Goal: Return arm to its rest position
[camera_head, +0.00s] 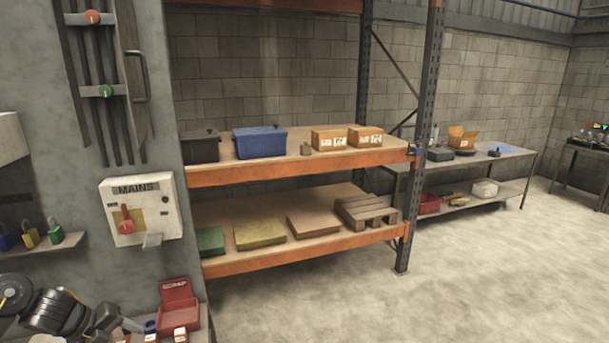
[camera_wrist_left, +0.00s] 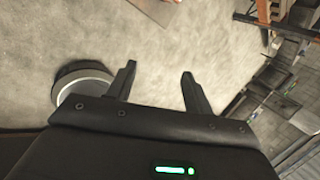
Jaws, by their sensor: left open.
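My left arm (camera_head: 58,312) comes in at the bottom left corner of the head view, low in front of the grey wall panel. My right gripper is in neither view.
A mains box (camera_head: 140,210) with a red rotary switch is on the grey panel. Padlocks (camera_head: 30,236) stand on a small ledge at left. An orange shelving rack (camera_head: 300,170) holds boxes and a pallet. A workbench (camera_head: 480,160) stands behind at right. The floor at right is clear.

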